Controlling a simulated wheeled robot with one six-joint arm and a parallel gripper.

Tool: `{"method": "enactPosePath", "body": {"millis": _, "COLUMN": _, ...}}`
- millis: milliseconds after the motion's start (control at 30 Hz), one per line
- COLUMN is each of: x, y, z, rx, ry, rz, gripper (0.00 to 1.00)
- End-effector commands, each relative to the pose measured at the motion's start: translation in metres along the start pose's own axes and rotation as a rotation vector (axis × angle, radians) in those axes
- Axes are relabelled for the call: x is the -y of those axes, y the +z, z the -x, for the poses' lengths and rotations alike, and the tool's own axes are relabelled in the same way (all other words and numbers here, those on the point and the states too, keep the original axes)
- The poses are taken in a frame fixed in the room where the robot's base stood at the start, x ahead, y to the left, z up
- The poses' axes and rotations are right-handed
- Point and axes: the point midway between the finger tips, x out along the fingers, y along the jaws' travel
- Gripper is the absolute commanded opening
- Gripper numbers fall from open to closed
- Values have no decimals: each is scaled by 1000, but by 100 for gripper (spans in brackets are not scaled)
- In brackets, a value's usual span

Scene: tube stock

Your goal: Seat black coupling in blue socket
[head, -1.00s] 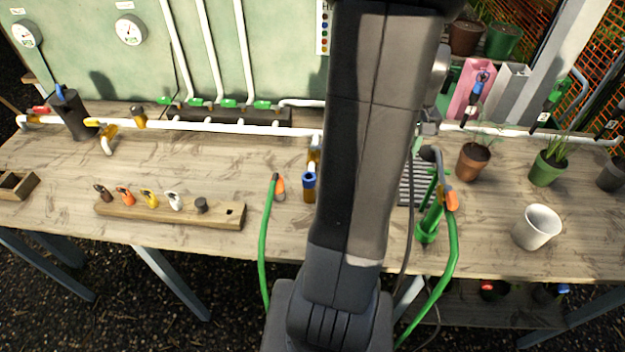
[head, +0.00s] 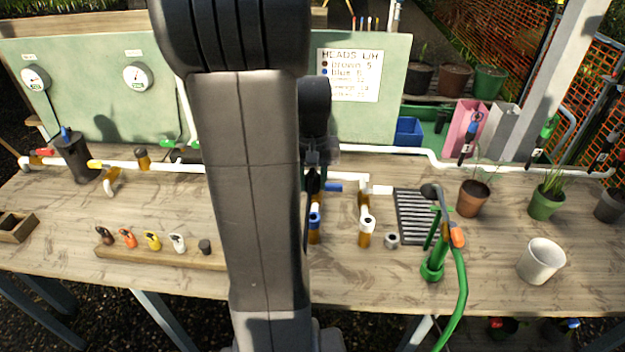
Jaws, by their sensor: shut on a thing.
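My gripper (head: 319,160) is just right of my arm, over the middle of the bench, its jaws small and dark. It is shut on a dark piece (head: 313,183), taken as the black coupling; dark on dark, its outline is unclear. A thin dark line, like a hose, runs down from it beside my arm. The blue socket (head: 315,221) is a blue collar on an amber tube, just below the held piece in the picture. I see no contact between them; depth is hard to judge.
A wooden rack (head: 120,252) with coloured heads and a dark stub (head: 205,247) is at left. White pipe, a blue fitting (head: 334,188) and another amber tube (head: 364,238) stand close by. Right are a slatted grate (head: 415,225), green stand (head: 433,268) and white cup (head: 541,260).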

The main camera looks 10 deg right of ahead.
Motion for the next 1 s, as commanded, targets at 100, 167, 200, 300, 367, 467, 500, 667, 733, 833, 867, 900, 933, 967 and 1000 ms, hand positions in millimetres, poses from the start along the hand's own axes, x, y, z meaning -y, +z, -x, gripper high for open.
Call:
{"method": "enactPosePath", "body": {"millis": 100, "x": 0, "y": 0, "z": -8, "rx": 1, "ry": 0, "rz": 0, "gripper": 9}}
{"method": "enactPosePath", "body": {"millis": 167, "x": 0, "y": 0, "z": -12, "rx": 1, "ry": 0, "rz": 1, "gripper": 9}}
{"method": "enactPosePath", "body": {"millis": 200, "x": 0, "y": 0, "z": -15, "rx": 1, "ry": 0, "rz": 1, "gripper": 9}}
{"method": "enactPosePath", "body": {"millis": 300, "x": 0, "y": 0, "z": -25, "rx": 2, "ry": 0, "rz": 1, "gripper": 9}}
{"method": "enactPosePath", "body": {"millis": 367, "x": 0, "y": 0, "z": -31, "rx": 2, "ry": 0, "rz": 1, "gripper": 9}}
{"method": "enactPosePath", "body": {"millis": 467, "x": 0, "y": 0, "z": -41, "rx": 2, "ry": 0, "rz": 2, "gripper": 9}}
{"method": "enactPosePath", "body": {"millis": 500, "x": 0, "y": 0, "z": -44, "rx": 2, "ry": 0, "rz": 2, "gripper": 9}}
{"method": "enactPosePath", "body": {"millis": 667, "x": 0, "y": 0, "z": -54, "rx": 0, "ry": 0, "rz": 2, "gripper": 9}}
{"method": "enactPosePath", "body": {"millis": 733, "x": 0, "y": 0, "z": -56, "rx": 0, "ry": 0, "rz": 2, "gripper": 9}}
{"method": "enactPosePath", "body": {"millis": 833, "x": 0, "y": 0, "z": -57, "rx": 0, "ry": 0, "rz": 2, "gripper": 9}}
{"method": "enactPosePath", "body": {"millis": 867, "x": 0, "y": 0, "z": -57, "rx": 0, "ry": 0, "rz": 2, "gripper": 9}}
{"method": "enactPosePath", "body": {"millis": 900, "x": 0, "y": 0, "z": -56, "rx": 0, "ry": 0, "rz": 2, "gripper": 9}}
{"method": "enactPosePath", "body": {"millis": 933, "x": 0, "y": 0, "z": -56, "rx": 0, "ry": 0, "rz": 2, "gripper": 9}}
{"method": "enactPosePath", "body": {"millis": 967, "x": 0, "y": 0, "z": -56, "rx": 0, "ry": 0, "rz": 2, "gripper": 9}}
{"method": "enactPosePath", "body": {"millis": 1000, "x": 0, "y": 0, "z": -56, "rx": 0, "ry": 0, "rz": 2, "gripper": 9}}
